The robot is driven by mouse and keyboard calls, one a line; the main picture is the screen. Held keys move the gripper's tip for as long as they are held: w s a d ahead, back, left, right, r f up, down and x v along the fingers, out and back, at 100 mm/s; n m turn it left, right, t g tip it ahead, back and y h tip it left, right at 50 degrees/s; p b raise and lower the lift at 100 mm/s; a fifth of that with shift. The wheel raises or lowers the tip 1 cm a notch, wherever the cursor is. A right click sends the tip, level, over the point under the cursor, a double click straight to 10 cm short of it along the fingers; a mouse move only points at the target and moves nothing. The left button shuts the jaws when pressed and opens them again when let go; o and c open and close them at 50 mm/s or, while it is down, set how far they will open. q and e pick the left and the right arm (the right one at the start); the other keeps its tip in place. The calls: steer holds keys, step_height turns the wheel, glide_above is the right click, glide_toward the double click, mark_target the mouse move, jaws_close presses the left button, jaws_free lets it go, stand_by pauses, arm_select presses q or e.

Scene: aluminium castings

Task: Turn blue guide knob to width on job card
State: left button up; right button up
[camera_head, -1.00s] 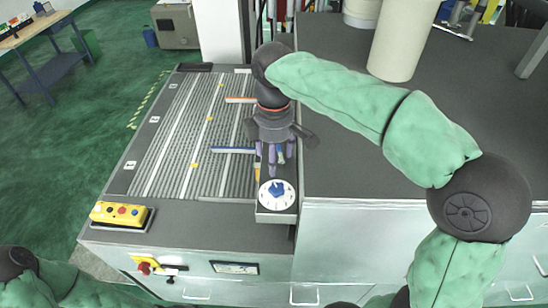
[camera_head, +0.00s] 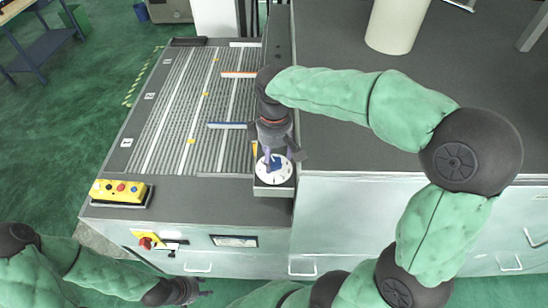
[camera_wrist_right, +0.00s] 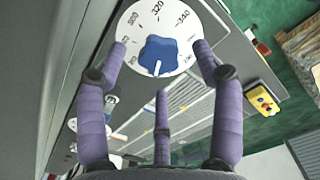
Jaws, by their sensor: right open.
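The blue guide knob (camera_head: 277,168) sits on a round white dial (camera_head: 272,180) at the conveyor's near right corner. In the right wrist view the knob (camera_wrist_right: 158,54) is lobed, its white pointer line toward the picture's bottom. My right gripper (camera_head: 274,158) is open above the dial. Its purple fingers (camera_wrist_right: 160,66) are spread around the knob in the wrist view; contact is unclear. My left gripper (camera_head: 188,291) is low at the front, its fingers unclear. A framed card (camera_head: 234,241) on the front panel is unreadable.
The ribbed conveyor bed (camera_head: 180,110) carries a blue-edged guide bar (camera_head: 228,125) and an orange-edged bar (camera_head: 239,74). A yellow button box (camera_head: 119,191) and a red switch (camera_head: 147,242) are at left. A raised grey cabinet top (camera_head: 345,140) stands right of the dial.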

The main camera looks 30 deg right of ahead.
steer(key=shift+f, duration=0.9)
steer(key=c, duration=1.2)
steer(key=shift+m, duration=0.6)
steer(key=o, duration=1.2)
